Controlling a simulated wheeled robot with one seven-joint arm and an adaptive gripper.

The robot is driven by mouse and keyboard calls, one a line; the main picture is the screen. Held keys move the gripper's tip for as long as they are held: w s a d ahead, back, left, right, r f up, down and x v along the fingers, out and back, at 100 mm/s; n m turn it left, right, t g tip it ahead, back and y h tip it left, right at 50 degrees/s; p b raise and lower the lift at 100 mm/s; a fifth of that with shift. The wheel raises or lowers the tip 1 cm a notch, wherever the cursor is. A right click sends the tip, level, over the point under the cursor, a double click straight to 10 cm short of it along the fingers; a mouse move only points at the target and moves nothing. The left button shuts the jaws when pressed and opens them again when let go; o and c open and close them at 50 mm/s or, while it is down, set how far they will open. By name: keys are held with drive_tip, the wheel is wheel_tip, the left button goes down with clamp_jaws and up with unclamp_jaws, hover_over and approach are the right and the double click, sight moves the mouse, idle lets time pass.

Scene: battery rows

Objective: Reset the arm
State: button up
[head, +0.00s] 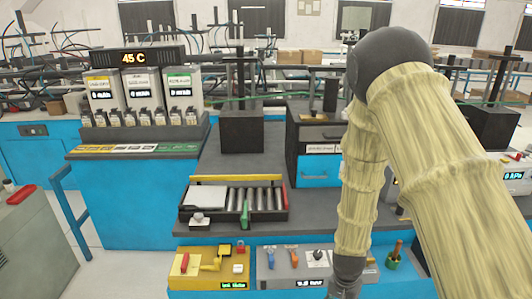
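My arm, in a yellowish fabric sleeve, fills the right side of the head view. It rises from the lower right to a dark elbow joint at the top, then hangs straight down over the front of the bench. A dark wrist part shows at the bottom edge of the picture. My gripper is below the picture, so its fingers and anything in them are hidden.
A tray (272,215) with metal cylinders sits on the grey bench beside my forearm. A yellow control box (209,283) and a grey control box (281,275) stand in front. Three dispensers stand under a "45 C" display (135,57). Floor shows at left.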

drive_tip(key=s+f+n, duration=0.2)
drive_tip(key=s+f, duration=0.2)
drive_tip(key=s, duration=0.5)
drive_tip(key=s+f+n, duration=0.2)
drive_tip(key=s+f, duration=0.3)
drive_tip(key=s, duration=0.5)
drive_tip(key=s+f+n, duration=0.3)
drive_tip(key=s+f, duration=0.2)
drive_tip(key=s, duration=0.4)
drive_tip(key=shift+s+d+f+y+b, duration=0.15)
drive_tip(key=shift+d+f+y+b, duration=0.1)
drive_tip(key=shift+y+b, duration=0.1)
drive_tip(key=shift+c, duration=0.5)
